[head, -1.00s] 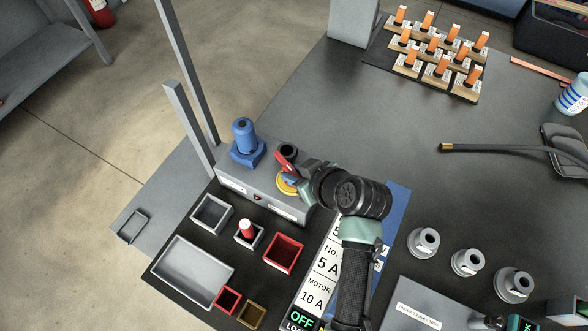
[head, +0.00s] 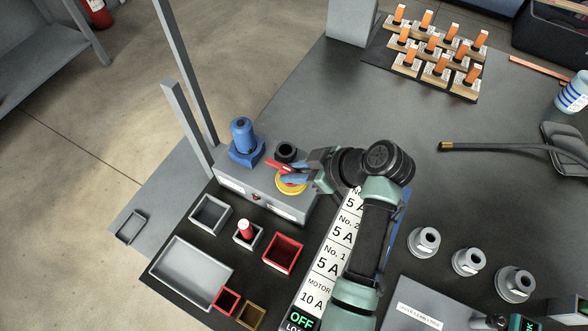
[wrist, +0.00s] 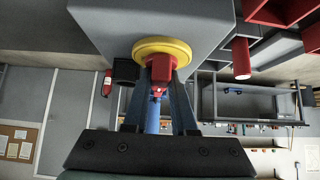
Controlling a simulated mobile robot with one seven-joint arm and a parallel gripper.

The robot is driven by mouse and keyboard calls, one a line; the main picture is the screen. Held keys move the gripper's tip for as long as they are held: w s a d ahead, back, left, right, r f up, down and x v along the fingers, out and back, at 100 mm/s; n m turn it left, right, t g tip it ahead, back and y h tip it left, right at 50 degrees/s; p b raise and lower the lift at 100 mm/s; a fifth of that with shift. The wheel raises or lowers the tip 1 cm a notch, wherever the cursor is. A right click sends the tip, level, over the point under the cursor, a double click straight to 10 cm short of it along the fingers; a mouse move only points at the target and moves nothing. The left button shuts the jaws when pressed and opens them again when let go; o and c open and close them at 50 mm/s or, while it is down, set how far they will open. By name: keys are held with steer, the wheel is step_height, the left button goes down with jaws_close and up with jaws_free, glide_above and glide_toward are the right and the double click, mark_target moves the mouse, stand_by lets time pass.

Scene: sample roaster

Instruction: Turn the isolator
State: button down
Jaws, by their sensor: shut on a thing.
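The isolator is a red handle on a yellow disc (head: 291,189), set on the top of a grey box (head: 235,183). In the head view the red handle (head: 284,165) points to the left. My gripper (head: 290,176) comes from the right and is shut on the red handle. In the wrist view the red handle (wrist: 161,70) sits between my two fingers, in front of the yellow disc (wrist: 162,47). The fingers hide part of the handle.
A blue fitting (head: 243,140) and a black round part (head: 286,150) stand on the same box, close to my gripper. Grey and red trays (head: 283,253) lie in front. Grey posts (head: 189,130) rise at the left.

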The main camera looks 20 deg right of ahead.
steer(key=c, duration=0.7)
jaws_free()
steer(key=shift+r, duration=0.1)
